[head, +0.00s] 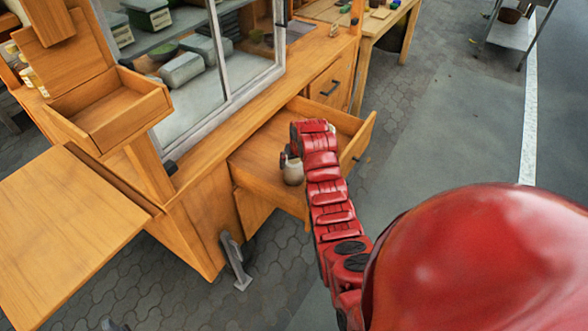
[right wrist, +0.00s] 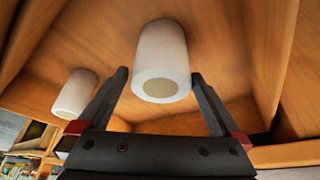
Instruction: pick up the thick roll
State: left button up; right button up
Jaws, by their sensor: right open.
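The thick roll (right wrist: 163,60) is a pale cylinder in the open wooden drawer, with its round, tan-centred end facing the right wrist camera. A thinner pale roll (right wrist: 75,94) lies to its left in that view. My right gripper (right wrist: 160,76) is open, its dark fingers spread on either side of the thick roll's near end, with nothing gripped. In the head view, my red right arm reaches over the drawer, and one pale roll (head: 293,172) shows beside its end; I cannot tell which roll it is. The other roll is hidden there. My left gripper is out of view.
The open drawer (head: 360,138) sticks out of a wooden cart, its walls close around the right gripper. A glass case (head: 225,50) stands on the cart above it. A small wooden tray (head: 125,110) and a side board (head: 60,225) are at left. Paved ground is clear at right.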

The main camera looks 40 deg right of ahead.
jog(key=shift+p+x, duration=0.6)
jog(key=shift+x, duration=2.15)
jog(key=shift+a, duration=0.1)
jog(key=c, duration=1.2)
